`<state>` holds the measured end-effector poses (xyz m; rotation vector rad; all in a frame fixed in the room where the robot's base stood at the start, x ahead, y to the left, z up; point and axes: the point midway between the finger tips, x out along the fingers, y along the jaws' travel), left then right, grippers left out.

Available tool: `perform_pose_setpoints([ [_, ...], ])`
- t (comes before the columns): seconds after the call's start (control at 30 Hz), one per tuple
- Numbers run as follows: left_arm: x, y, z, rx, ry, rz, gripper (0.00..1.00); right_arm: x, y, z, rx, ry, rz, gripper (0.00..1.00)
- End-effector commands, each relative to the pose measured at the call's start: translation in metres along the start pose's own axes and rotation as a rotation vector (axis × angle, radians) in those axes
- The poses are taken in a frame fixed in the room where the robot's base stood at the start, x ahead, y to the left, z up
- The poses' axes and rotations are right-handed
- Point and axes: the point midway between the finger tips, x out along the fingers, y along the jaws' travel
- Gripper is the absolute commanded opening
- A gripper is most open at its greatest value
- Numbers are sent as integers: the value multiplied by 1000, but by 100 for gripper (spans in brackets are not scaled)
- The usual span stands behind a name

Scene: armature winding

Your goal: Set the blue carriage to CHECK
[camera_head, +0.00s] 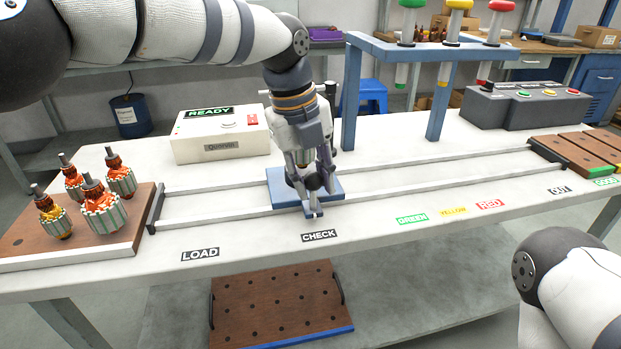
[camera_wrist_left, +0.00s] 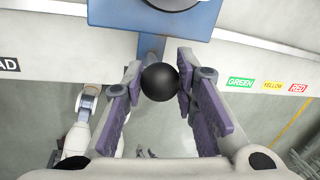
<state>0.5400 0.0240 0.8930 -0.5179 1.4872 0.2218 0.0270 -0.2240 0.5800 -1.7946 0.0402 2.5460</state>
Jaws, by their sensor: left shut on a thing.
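The blue carriage (camera_head: 281,190) sits on the two rails (camera_head: 215,207), its front tab (camera_head: 313,213) just behind the CHECK label (camera_head: 319,236) and nearly in line with it. My left gripper (camera_head: 312,181) comes down over the carriage, shut on its black ball knob. In the left wrist view the knob (camera_wrist_left: 160,82) sits between the purple finger pads, with the blue carriage (camera_wrist_left: 118,14) beyond it. The gripper hides the middle of the carriage in the head view. My right gripper is out of view.
The LOAD label (camera_head: 200,254) lies left of CHECK; GREEN (camera_head: 412,219), YELLOW, RED and OUT labels lie right. Several armatures stand on a wooden board (camera_head: 128,236) at left. The READY tester (camera_head: 220,134) stands behind.

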Motion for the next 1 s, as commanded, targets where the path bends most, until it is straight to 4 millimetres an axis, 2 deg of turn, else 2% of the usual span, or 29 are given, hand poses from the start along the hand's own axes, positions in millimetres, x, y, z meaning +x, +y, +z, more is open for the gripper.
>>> perform_pose_setpoints([
  [0.5,2,1,0,0,2,4,0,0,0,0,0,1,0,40],
  [0.53,2,1,0,0,2,4,29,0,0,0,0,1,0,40],
  [0.6,2,1,0,0,2,4,44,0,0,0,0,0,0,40],
  [0.63,1,1,0,0,1,4,47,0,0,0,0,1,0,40],
  [0.9,0,1,0,0,0,2,47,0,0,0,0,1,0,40],
  [1.0,-10,0,1,-1,-2,0,47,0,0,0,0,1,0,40],
])
